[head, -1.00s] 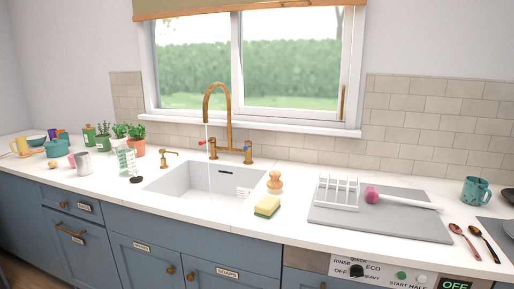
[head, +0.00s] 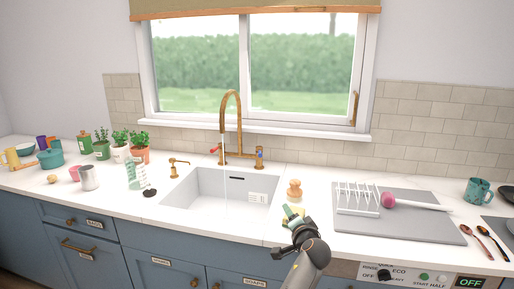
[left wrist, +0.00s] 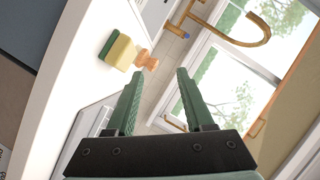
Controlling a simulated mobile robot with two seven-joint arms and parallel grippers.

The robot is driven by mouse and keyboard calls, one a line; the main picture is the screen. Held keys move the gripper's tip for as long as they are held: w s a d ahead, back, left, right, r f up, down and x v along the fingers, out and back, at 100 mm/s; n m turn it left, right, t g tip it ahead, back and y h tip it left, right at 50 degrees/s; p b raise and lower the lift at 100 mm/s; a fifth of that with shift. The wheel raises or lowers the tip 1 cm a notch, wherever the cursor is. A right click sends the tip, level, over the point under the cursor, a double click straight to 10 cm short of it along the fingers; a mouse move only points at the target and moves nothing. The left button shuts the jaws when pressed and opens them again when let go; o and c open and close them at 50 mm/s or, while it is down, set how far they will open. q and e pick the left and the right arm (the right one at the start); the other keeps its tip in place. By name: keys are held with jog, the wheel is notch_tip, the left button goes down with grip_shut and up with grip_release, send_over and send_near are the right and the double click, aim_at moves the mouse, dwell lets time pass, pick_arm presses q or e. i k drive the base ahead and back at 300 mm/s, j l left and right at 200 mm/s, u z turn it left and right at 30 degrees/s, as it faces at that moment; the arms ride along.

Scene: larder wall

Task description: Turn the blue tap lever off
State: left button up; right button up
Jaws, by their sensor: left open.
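The brass tap (head: 238,125) stands behind the white sink, with a thin stream of water falling from its spout. Its blue lever (head: 260,154) is on the right side of the tap base and its red lever (head: 216,148) on the left. In the left wrist view the tap's curved spout (left wrist: 246,38) shows at the top. My left gripper (head: 291,214) is at the front edge of the counter, right of the sink, below and apart from the blue lever. In the left wrist view its green fingers (left wrist: 160,88) are spread with nothing between them. My right gripper is not in view.
A wooden brush (head: 294,189) stands right of the sink (head: 205,196). A green and yellow sponge (left wrist: 120,51) lies beside it, mostly hidden by my gripper in the head view. A white rack (head: 357,200) sits on a grey mat (head: 415,226). Potted plants (head: 139,152) stand at left.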

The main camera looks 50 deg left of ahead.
aim_at(260, 152)
jog(key=i+j, duration=0.1)
jog(key=j, duration=0.3)
jog(key=i+j, duration=0.15)
jog(key=j, duration=0.25)
jog(key=i+j, duration=0.1)
jog(key=j, duration=0.3)
jog(key=i+j, duration=0.15)
jog(key=j, duration=0.25)
jog(key=i+j, duration=0.1)
jog(key=j, duration=0.35)
jog(key=i+j, duration=0.15)
jog(key=j, duration=0.25)
